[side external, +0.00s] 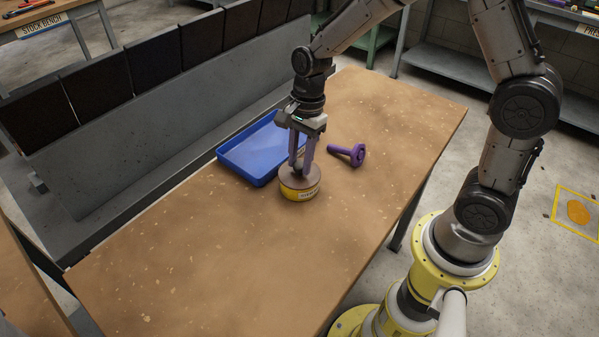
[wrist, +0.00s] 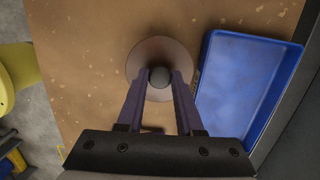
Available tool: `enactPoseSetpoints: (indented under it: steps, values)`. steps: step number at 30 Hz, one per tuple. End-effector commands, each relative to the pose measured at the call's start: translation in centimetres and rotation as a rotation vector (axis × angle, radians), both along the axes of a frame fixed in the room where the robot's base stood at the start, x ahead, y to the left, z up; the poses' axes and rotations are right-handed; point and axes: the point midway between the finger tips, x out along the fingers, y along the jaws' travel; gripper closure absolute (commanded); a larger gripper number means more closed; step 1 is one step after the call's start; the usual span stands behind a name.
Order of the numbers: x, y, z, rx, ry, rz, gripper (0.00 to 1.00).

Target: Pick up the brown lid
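The brown lid (side external: 290,181) is round with a dark grey ball knob (wrist: 159,77) at its centre. It sits level on a round yellow tin (side external: 302,194) on the bench; the wrist view shows the lid (wrist: 140,55) from above. My gripper (side external: 300,167) points down over the lid, its two purple-grey fingers on either side of the knob. In the wrist view the fingertips (wrist: 161,73) look very near the knob's sides. I cannot tell whether they press on it or leave a thin gap.
A blue tray (side external: 233,161) lies just behind the tin, empty where visible. A purple handled object (side external: 347,153) lies to the right of the tin. A grey rack with dark bins (side external: 153,64) runs along the far edge. The near bench top (side external: 210,265) is clear.

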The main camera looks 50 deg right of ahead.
Motion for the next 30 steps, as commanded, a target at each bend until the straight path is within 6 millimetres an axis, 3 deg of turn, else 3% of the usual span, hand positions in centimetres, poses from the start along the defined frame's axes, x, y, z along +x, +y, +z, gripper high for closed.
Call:
enactPoseSetpoints:
  steps: [1,5,20,26,30]
  values:
    - [0.0,0.0,0.0,0.0,0.0,0.0,0.78]
    - [0.0,0.0,0.0,0.0,0.0,0.0,1.0]
    - [0.1,0.0,0.7,0.0,-0.004,0.0,1.0]
    - [0.2,0.0,3.3,0.0,-0.007,-0.001,1.0]
    - [-2.1,-0.3,5.9,0.0,-0.009,0.0,1.0]
